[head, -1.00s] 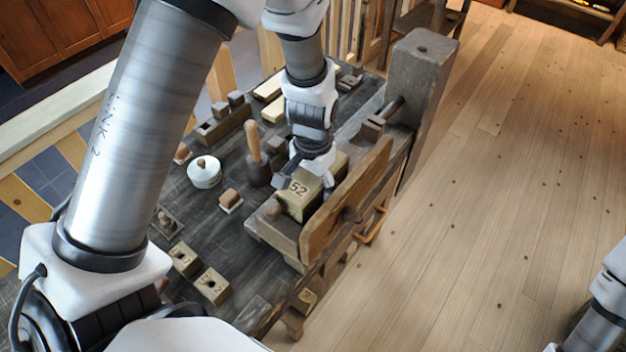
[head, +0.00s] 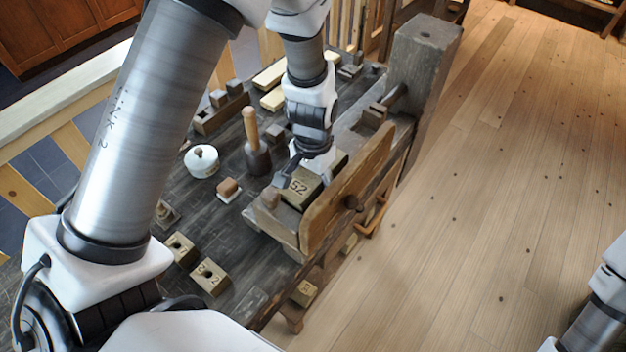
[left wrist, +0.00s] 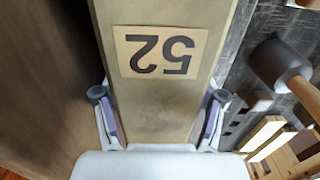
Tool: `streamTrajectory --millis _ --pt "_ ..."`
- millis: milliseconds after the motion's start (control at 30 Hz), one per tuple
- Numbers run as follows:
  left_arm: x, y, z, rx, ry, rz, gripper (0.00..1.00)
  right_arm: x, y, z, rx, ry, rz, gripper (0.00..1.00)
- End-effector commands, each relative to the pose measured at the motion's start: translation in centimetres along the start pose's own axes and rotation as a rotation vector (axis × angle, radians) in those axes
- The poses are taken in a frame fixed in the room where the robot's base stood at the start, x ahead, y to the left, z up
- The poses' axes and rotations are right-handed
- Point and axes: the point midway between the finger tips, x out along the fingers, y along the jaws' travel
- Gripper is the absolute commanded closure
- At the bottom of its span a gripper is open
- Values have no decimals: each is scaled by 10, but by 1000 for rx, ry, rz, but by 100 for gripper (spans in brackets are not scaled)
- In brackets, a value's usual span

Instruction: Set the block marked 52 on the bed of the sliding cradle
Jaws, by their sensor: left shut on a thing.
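The block marked 52 (head: 300,188) is a pale wooden block with a numbered label. My left gripper (head: 309,174) is shut on it from above, and in the left wrist view a finger presses each side of the block (left wrist: 160,110). The sliding cradle (head: 275,228) is a brown wooden piece at the table's right edge, with a tall board (head: 345,192) along its right side. The block is low in the cradle, beside that board. Its underside is hidden, so I cannot tell whether it touches the bed. My right gripper is out of view.
A mallet (head: 257,158) stands just left of the cradle, with a white lidded pot (head: 202,161) farther left. Other numbered blocks (head: 210,277) lie at the front left. A thick grey post (head: 424,65) rises behind. Open floor lies to the right.

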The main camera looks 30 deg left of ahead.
Motion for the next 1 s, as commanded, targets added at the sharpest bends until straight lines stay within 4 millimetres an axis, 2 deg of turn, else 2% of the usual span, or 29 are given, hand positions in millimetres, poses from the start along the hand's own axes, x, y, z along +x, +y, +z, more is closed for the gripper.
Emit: streamTrajectory --millis 333,367,433,933,967,1000 --pt "0 0 0 0 0 0 87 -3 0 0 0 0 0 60" --pt "0 0 0 0 0 0 26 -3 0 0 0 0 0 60" --pt "0 0 0 0 0 0 2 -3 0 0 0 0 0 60" --pt "0 0 0 0 0 0 1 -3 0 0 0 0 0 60" --pt "0 0 1 0 -1 0 3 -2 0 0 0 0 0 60" --pt "1 0 1 0 -1 0 0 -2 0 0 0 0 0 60"
